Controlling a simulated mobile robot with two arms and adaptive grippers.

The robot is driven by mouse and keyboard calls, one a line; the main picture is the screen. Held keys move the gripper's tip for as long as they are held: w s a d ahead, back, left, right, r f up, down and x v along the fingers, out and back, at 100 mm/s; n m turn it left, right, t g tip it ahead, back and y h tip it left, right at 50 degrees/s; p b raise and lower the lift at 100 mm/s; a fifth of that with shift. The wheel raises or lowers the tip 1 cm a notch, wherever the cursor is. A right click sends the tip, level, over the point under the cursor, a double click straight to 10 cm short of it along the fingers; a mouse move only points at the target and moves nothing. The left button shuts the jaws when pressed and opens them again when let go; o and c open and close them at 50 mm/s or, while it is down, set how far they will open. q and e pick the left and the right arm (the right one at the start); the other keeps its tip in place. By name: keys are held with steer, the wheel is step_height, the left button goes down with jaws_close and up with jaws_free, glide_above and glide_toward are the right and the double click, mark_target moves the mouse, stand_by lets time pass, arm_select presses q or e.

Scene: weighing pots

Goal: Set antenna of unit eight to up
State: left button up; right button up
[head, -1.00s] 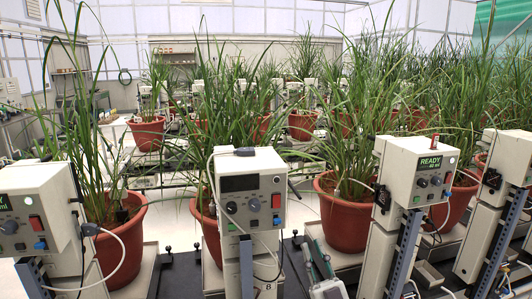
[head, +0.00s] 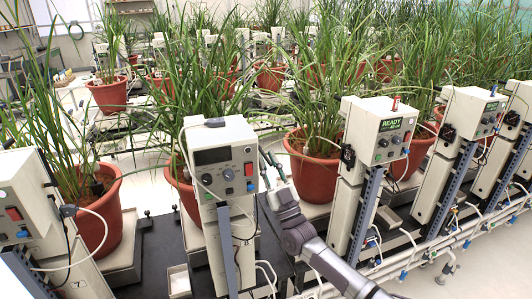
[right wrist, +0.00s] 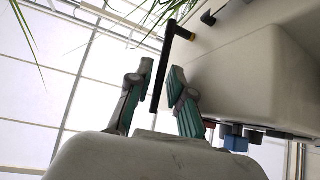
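Unit eight is the cream box (head: 222,160) on a post at the middle of the head view, with a dark display, knobs and a blue button. Its side fills the right of the right wrist view (right wrist: 255,75). Its antenna, a black rod (right wrist: 157,90) on an elbow-like joint, runs down the picture there from the joint. My right gripper (right wrist: 161,68) is open, with one teal-padded finger on each side of the rod and small gaps visible. In the head view the right gripper (head: 271,163) is just right of unit eight; the antenna is hard to make out there. My left gripper is out of view.
A neighbouring unit showing READY (head: 378,135) stands to the right, and another unit (head: 22,200) to the left. Potted grasses (head: 316,170) stand close behind. Cables and hoses (head: 265,270) hang below unit eight. Leaves (right wrist: 165,15) reach the top of the right wrist view.

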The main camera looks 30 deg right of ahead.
steer(key=shift+w+r, duration=0.5)
jaws_close()
